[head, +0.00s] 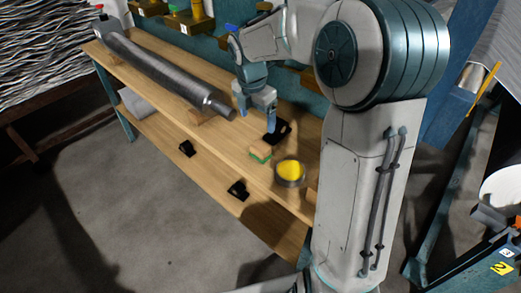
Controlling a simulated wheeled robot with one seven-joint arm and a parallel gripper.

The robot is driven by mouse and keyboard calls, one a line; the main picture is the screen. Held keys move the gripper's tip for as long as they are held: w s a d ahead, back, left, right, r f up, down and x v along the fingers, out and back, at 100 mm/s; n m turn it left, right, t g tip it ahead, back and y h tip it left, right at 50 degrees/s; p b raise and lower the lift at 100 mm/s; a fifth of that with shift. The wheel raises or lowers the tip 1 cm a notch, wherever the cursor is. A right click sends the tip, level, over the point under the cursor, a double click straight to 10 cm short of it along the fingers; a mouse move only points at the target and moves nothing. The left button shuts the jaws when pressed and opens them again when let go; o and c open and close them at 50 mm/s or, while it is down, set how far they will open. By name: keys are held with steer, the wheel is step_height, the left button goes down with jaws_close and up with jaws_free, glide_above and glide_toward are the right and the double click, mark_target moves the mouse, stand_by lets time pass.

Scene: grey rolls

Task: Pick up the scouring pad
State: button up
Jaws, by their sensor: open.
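A small block with a tan top and a green lower layer, which looks like the scouring pad (260,151), lies on the wooden bench top (222,124) near its front edge. My gripper (257,121) points down over the bench, behind the pad in the picture and apart from it. Its blue fingers are spread, with nothing seen between them. One fingertip shows close to a black object; I cannot tell whether they touch.
A black object (279,132) lies behind the pad. A round tin with yellow contents (290,171) stands right of it. A long grey roll (160,70) lies along the bench's left part. Two black items (237,190) sit on the lower shelf.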

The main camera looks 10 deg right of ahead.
mark_target(261, 146)
steer(key=f, duration=0.7)
steer(key=shift+w+d+f+b, duration=0.25)
steer(key=shift+d+f+b, duration=0.1)
steer(key=shift+d, duration=0.05)
steer(key=f, duration=0.5)
steer(key=shift+d+f+b, duration=0.1)
steer(key=shift+d+b, duration=0.1)
steer(key=shift+b, duration=0.1)
steer(key=c, duration=1.1)
